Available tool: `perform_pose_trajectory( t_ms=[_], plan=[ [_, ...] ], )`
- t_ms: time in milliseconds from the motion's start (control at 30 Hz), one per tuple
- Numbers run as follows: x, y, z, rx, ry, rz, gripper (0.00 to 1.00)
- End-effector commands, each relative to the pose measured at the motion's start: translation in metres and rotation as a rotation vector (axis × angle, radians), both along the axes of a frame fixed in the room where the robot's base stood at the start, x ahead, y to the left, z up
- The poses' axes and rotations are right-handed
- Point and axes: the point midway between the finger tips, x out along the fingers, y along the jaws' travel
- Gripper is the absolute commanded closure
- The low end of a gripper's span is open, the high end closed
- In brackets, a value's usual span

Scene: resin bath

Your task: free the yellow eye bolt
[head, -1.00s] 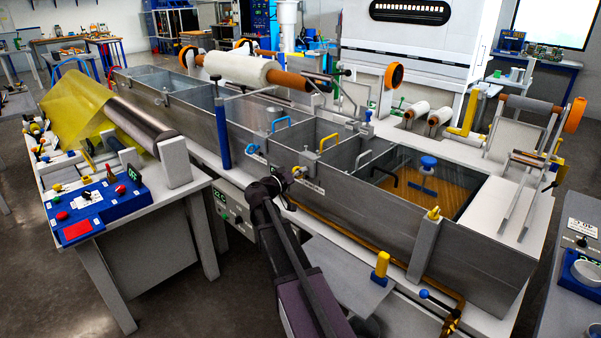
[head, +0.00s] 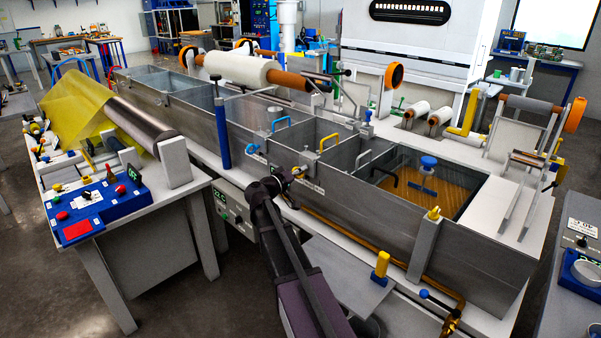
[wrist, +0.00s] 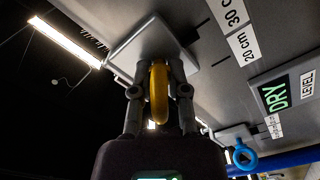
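The yellow eye bolt (wrist: 158,92) shows in the wrist view as a ring seen nearly edge-on. My gripper (wrist: 158,82) has one finger on each side of the ring, and both fingertips appear to press against it. Beyond the ring is a pale square plate (wrist: 150,50) on the tank's grey wall; where the bolt meets it is hidden. In the head view my gripper (head: 284,180) is at the front wall of the long grey tank (head: 340,205), and a little yellow shows there.
A blue ring (wrist: 243,156) hangs off the wall to the right in the wrist view. A DRY level display (wrist: 275,95) is near it. In the head view, a blue post (head: 222,135) stands left of my gripper and a yellow-topped post (head: 428,240) right.

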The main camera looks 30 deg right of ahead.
Motion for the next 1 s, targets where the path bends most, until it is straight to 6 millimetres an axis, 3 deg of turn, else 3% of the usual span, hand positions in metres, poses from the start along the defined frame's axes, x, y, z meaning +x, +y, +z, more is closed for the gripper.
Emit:
perform_pose_trajectory(
  t_ms=[567,767,1000],
  plan=[
    [-0.002,0.005,0.000,0.001,-0.002,0.001,0.53],
    [-0.008,0.020,0.000,0.001,-0.001,0.002,0.53],
    [-0.020,0.054,0.000,0.001,-0.001,0.002,0.53]
  ],
)
